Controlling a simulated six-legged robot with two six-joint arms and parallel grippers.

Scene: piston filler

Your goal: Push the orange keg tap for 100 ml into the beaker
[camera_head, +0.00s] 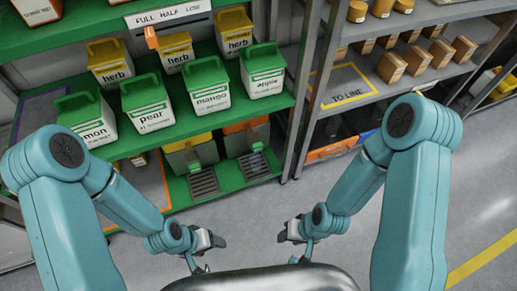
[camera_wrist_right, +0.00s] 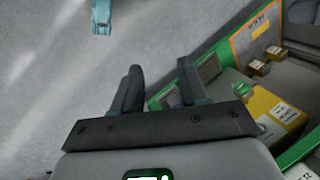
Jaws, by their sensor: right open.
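A grey keg with an orange top (camera_head: 238,128) stands on the lower green shelf, with a green tap (camera_head: 255,147) at its front. A slotted drip tray (camera_head: 255,165) lies below that tap. Left of it is a grey keg with a yellow top (camera_head: 185,142), with its own green tap (camera_head: 192,160) and drip tray (camera_head: 203,183). I cannot make out a beaker. My right gripper (camera_head: 287,233) is in front of the shelf, apart from the kegs. In the right wrist view its fingers (camera_wrist_right: 160,85) are apart and empty. My left gripper (camera_head: 216,240) is also clear of the shelf.
Several labelled tubs, such as the pear tub (camera_head: 150,103) and the mango tub (camera_head: 209,86), fill the green shelf above. A grey rack (camera_head: 390,75) with small brown boxes stands to the right. The grey floor (camera_head: 290,190) between shelf and arms is open.

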